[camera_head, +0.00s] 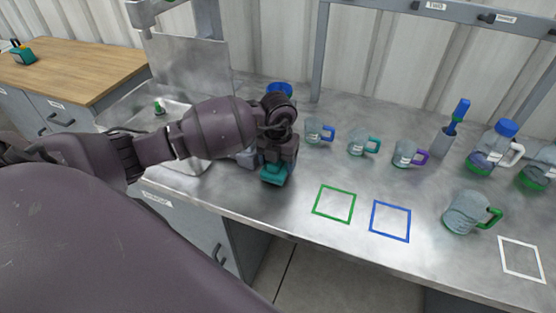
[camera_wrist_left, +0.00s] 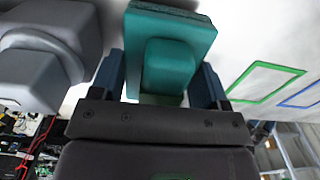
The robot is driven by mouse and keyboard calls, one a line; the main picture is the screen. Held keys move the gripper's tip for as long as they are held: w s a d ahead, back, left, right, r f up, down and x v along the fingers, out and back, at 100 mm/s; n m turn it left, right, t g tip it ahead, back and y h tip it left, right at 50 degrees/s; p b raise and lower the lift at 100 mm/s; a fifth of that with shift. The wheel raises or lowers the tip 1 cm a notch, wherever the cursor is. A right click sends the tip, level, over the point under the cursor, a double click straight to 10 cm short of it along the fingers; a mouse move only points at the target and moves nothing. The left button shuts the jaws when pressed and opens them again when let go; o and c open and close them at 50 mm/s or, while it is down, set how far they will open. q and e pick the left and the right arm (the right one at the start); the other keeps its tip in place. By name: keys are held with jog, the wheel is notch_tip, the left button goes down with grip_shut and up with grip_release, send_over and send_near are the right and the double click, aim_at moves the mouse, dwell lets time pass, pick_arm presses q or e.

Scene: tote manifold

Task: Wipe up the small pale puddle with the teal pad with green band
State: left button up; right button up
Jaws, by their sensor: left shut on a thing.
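The teal pad (camera_head: 273,177) is held at my left gripper (camera_head: 277,160), low over the metal counter, left of the green square outline. In the left wrist view the teal pad (camera_wrist_left: 170,45) fills the space between the two dark fingers of the left gripper (camera_wrist_left: 158,82), which is shut on its raised grip. I cannot tell whether the pad touches the counter. The green band cannot be made out clearly. The small pale puddle cannot be made out in either view; the pad, gripper and arm cover part of the counter. My right gripper is not in view.
A grey object (camera_wrist_left: 45,60) is close beside the gripper. Green (camera_head: 334,204) and blue (camera_head: 390,221) outlines mark bare counter to the right. Several mugs stand behind, and a green-handled jug (camera_head: 468,213) stands farther right. A sink (camera_head: 180,118) is at left.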

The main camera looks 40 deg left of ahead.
pick_arm(q)
jog(key=shift+f, duration=0.35)
jog(key=shift+f, duration=0.15)
